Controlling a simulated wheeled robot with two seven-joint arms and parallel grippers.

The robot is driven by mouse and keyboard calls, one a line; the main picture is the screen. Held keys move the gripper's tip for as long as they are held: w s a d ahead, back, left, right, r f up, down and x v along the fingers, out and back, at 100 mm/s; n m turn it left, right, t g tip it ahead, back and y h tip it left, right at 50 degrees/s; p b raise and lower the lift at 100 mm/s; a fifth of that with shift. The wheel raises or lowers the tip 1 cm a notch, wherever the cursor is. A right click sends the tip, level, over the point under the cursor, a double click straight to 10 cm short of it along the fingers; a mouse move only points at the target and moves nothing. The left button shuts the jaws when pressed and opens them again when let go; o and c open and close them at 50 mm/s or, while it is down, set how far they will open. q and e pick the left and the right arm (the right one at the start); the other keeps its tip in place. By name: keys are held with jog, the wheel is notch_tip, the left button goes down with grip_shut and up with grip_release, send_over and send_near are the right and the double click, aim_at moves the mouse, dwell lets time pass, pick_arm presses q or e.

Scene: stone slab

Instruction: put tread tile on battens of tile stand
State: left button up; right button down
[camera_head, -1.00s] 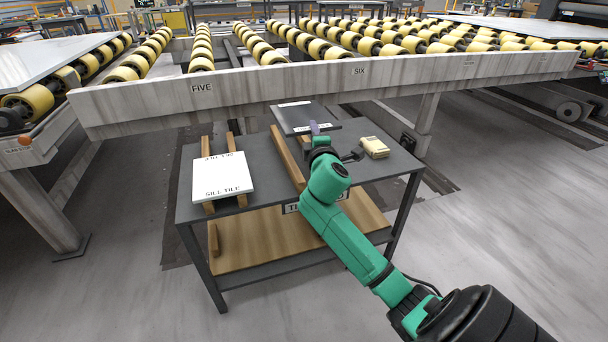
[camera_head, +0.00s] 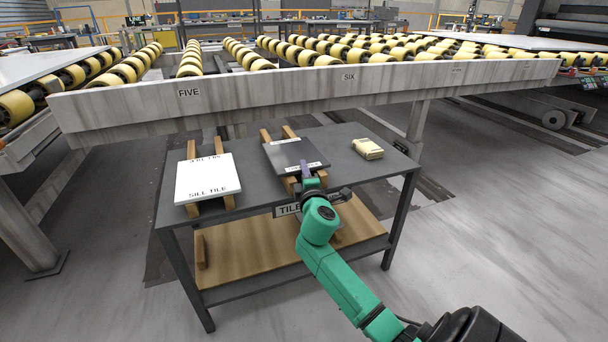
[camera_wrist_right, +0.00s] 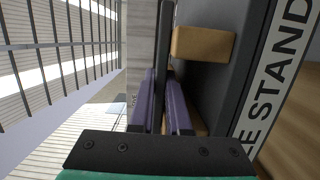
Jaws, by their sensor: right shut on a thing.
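The tread tile (camera_head: 290,154) is a dark square slab with white label strips. It lies level over the right pair of wooden battens (camera_head: 289,132) on the tile stand (camera_head: 340,157). My right gripper (camera_head: 306,172) is shut on its near edge. In the right wrist view the tile (camera_wrist_right: 164,45) shows edge-on between the purple fingers (camera_wrist_right: 163,98). A batten end (camera_wrist_right: 203,44) is right beside its underside; I cannot tell whether they touch. My left gripper is not in view.
A white sill tile (camera_head: 207,178) lies on the left battens. A beige box (camera_head: 368,148) sits at the stand's right. A roller conveyor beam (camera_head: 300,93) runs close behind the stand. The stand's lower wooden shelf (camera_head: 245,250) shows below.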

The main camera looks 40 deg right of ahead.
jog(key=shift+r, duration=0.1)
jog(key=c, duration=0.9)
grip_release()
